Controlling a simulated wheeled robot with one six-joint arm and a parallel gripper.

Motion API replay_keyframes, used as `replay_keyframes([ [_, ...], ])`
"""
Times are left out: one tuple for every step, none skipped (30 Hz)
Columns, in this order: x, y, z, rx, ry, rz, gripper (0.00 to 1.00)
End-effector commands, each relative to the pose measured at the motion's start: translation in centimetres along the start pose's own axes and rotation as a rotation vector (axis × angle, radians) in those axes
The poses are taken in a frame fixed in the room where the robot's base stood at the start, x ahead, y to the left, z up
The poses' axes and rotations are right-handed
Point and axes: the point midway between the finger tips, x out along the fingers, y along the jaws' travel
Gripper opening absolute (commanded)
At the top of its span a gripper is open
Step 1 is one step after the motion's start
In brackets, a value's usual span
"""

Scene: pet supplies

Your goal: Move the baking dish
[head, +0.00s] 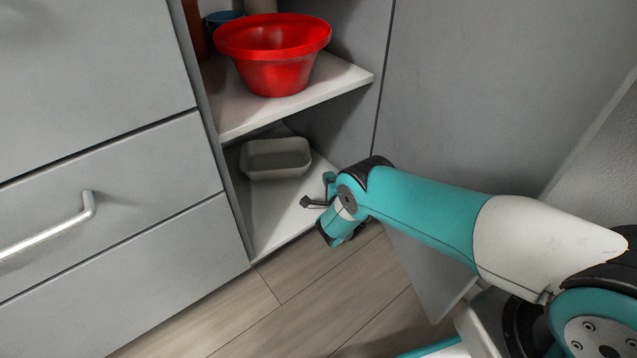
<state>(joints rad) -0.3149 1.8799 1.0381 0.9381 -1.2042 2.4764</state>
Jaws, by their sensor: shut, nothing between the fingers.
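The baking dish (276,160) is a grey, rectangular, open dish with rounded corners. It sits upright on the bottom shelf of the open cabinet, towards the back left. My gripper (306,202) is at the front right of that shelf opening, in front of the dish and lower in the picture. Its fingers are shut and empty. A gap shows between the fingertips and the dish. The dish looks empty, but its inner floor is partly hidden by its near wall.
The upper shelf (350,78) holds a red bowl (272,70) and a blue container (222,18). The bottom shelf (275,212) is bare in front of the dish. Drawers with a handle (88,205) stand at left. A grey panel (470,90) stands at right. Wooden floor (300,300) lies in front.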

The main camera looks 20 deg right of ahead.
Motion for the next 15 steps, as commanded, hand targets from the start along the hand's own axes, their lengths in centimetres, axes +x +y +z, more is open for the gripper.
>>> replay_keyframes([
  [0.8,0.6,-0.2,0.003,0.003,-0.004,0.00],
  [1.2,0.6,0.0,0.001,0.001,-0.004,0.00],
  [1.6,0.6,0.6,0.001,-0.001,-0.004,0.00],
  [1.8,0.6,0.9,0.000,0.000,-0.003,0.00],
  [2.1,0.5,1.2,0.001,0.001,-0.003,0.00],
  [2.4,0.4,1.5,0.000,0.000,-0.003,0.00],
  [2.6,0.4,1.7,0.000,0.001,-0.002,0.00],
  [2.8,0.4,1.9,0.000,0.002,-0.002,0.00],
  [3.1,0.3,2.1,0.000,0.002,-0.002,0.00],
  [3.2,0.2,2.2,0.000,0.002,-0.002,0.00],
  [3.3,0.2,2.3,-0.001,0.002,-0.001,0.00],
  [3.4,0.2,2.4,-0.001,0.002,-0.001,0.00],
  [3.5,0.1,2.5,0.000,0.002,0.000,0.00],
  [3.5,0.1,2.5,0.000,0.002,0.000,0.00],
  [3.6,0.0,2.6,0.000,0.003,0.000,0.00],
])
